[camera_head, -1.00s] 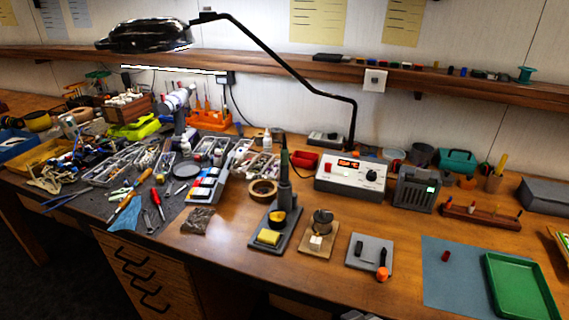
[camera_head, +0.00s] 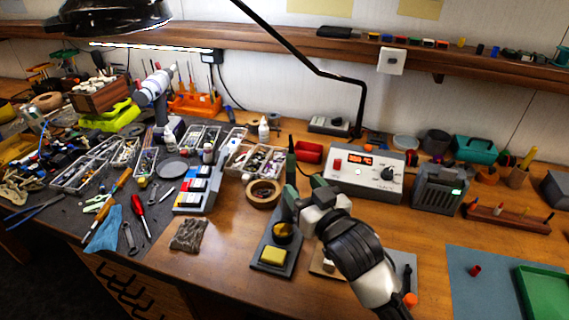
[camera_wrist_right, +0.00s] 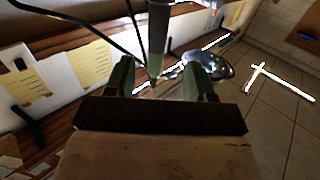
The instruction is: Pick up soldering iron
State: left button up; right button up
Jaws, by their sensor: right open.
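The soldering iron (camera_head: 291,160) stands upright in its dark stand (camera_head: 262,262), with its dark upper end showing above my right gripper (camera_head: 303,190). The gripper is open beside the iron and hides its lower part in the head view. In the right wrist view, a grey rod with a greenish tapered end, which looks like the iron (camera_wrist_right: 157,38), lies between and beyond the two green fingers of the right gripper (camera_wrist_right: 159,68). I cannot tell whether a finger touches it. My left gripper is not in view.
A yellow sponge (camera_head: 273,256) lies on the stand's front. A tape roll (camera_head: 263,194) sits to the left, and the white soldering station (camera_head: 350,178) behind to the right. The lamp's black arm (camera_head: 288,48) passes overhead.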

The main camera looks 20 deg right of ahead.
aim_at(293, 174)
jog(key=shift+w+a+r, duration=0.2)
jog(key=shift+w+r, duration=0.1)
jog(key=shift+r, duration=0.05)
jog(key=shift+w+a+r, duration=0.1)
jog(key=shift+w, duration=0.15)
jog(key=w, duration=0.2)
jog(key=w+p, duration=0.1)
jog(key=w, duration=0.1)
jog(key=w+p, duration=0.1)
jog(key=w, duration=0.1)
jog(key=shift+w+a+f, duration=0.25)
jog(key=shift+w+f, duration=0.1)
jog(key=shift+f, duration=0.05)
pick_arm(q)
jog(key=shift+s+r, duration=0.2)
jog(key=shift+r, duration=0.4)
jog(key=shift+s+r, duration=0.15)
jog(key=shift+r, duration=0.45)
pick_arm(e)
jog(key=shift+w+f, duration=0.15)
jog(key=shift+w, duration=0.15)
jog(key=shift+c, duration=0.3)
jog(key=shift+s, duration=0.1)
jog(key=shift+c, duration=1.1)
jog(key=c, duration=0.7)
